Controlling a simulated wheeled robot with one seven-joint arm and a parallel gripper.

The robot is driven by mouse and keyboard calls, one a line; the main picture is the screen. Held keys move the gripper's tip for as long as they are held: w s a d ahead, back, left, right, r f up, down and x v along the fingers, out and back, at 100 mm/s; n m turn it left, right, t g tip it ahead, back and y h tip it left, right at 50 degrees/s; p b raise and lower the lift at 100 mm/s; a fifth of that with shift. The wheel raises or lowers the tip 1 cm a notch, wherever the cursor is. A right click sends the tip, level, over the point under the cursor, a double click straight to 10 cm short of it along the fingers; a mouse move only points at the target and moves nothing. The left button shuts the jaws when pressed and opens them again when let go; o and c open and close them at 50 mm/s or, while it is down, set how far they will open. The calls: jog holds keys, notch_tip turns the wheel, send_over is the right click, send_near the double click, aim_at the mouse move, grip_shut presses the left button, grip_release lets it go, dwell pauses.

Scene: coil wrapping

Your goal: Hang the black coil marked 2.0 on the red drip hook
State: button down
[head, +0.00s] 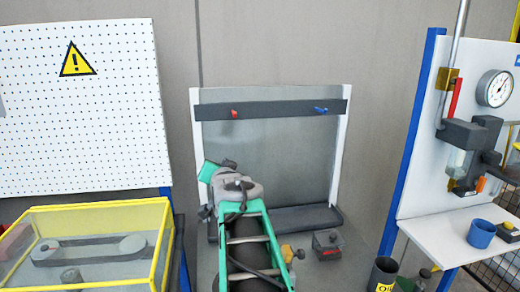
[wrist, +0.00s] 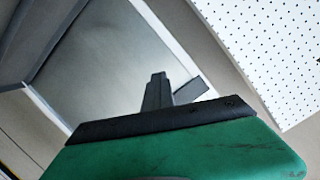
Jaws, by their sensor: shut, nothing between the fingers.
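The red hook (head: 234,114) sticks out from the left part of a dark rail (head: 275,109) on the grey backboard. A blue hook (head: 321,110) is on the same rail to the right. My gripper (head: 229,163) is below the red hook in the head view, apart from it. In the wrist view its dark fingers (wrist: 157,88) are together with nothing held. I cannot make out a black coil marked 2.0 in either view; my arm hides part of the bench.
A small dark box (head: 328,242) with a red mark stands right of my arm. A yellow-framed case (head: 95,215) is at left. A white side bench (head: 455,232) with a blue cup (head: 481,233) and a gauge (head: 495,88) above is at right. A white pegboard (head: 85,120) stands at left.

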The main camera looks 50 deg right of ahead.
jog(key=s+d+r+m+h, duration=0.3)
jog(key=s+d+r+h, duration=0.25)
jog(key=s+d, duration=0.3)
jog(key=w+d+f+p, duration=0.2)
jog(key=w+d+p, duration=0.4)
jog(key=w+d, duration=0.3)
jog(key=shift+w+d+g, duration=0.25)
jog(key=shift+w+g, duration=0.15)
jog(key=shift+w, duration=0.8)
dwell(0.6)
